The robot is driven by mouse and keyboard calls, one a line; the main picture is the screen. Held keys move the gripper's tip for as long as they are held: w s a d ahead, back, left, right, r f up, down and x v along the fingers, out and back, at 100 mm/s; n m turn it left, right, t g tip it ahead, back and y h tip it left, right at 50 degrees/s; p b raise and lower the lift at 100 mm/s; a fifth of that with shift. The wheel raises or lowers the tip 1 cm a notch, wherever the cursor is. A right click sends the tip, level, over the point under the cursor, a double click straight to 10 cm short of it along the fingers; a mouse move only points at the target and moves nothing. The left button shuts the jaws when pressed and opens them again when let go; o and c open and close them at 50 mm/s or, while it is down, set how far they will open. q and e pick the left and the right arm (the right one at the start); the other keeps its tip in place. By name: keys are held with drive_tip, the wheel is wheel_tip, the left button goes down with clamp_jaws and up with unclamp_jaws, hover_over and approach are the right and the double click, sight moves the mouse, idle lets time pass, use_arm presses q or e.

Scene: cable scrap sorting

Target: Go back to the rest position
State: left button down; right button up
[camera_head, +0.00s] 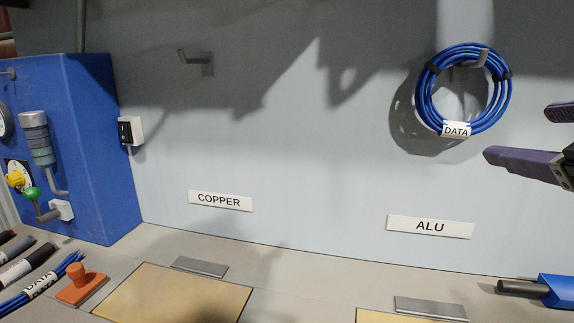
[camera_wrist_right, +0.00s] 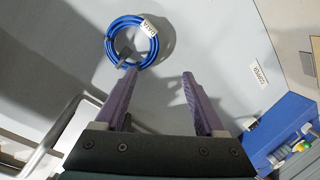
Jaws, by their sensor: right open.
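My right gripper (camera_head: 530,140) is at the right edge of the head view, open and empty, to the right of a blue cable coil. Its two purple fingers also show spread apart in the right wrist view (camera_wrist_right: 155,95). The blue cable coil (camera_head: 424,100) carries a white DATA tag and hangs on a wall hook (camera_head: 482,56) above the ALU sign (camera_head: 430,227). In the right wrist view the coil (camera_wrist_right: 110,42) lies beyond the fingers, apart from them. My left gripper is in neither view.
An empty hook (camera_head: 207,62) is above the COPPER sign (camera_head: 220,201). A blue cabinet (camera_head: 85,150) with gauge and valves stands left. On the bench are an orange stamp-like block (camera_head: 80,287), a DATA-tagged cable bundle (camera_head: 12,304), a yellow panel (camera_head: 180,298) and a blue-handled tool (camera_head: 558,291).

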drive_tip(key=s+a+r+m+g+y+p, duration=0.1)
drive_tip(key=s+r+g+p, duration=0.4)
drive_tip(key=p, duration=1.5)
drive_tip(key=s+a+r+m+g+y+p, duration=0.2)
drive_tip(key=s+r+g+p, duration=0.4)
drive_tip(key=s+r+p, duration=1)
drive_tip(key=p, duration=0.4)
drive_tip(key=shift+a+m+g, duration=0.2)
drive_tip(key=shift+m+g, duration=0.1)
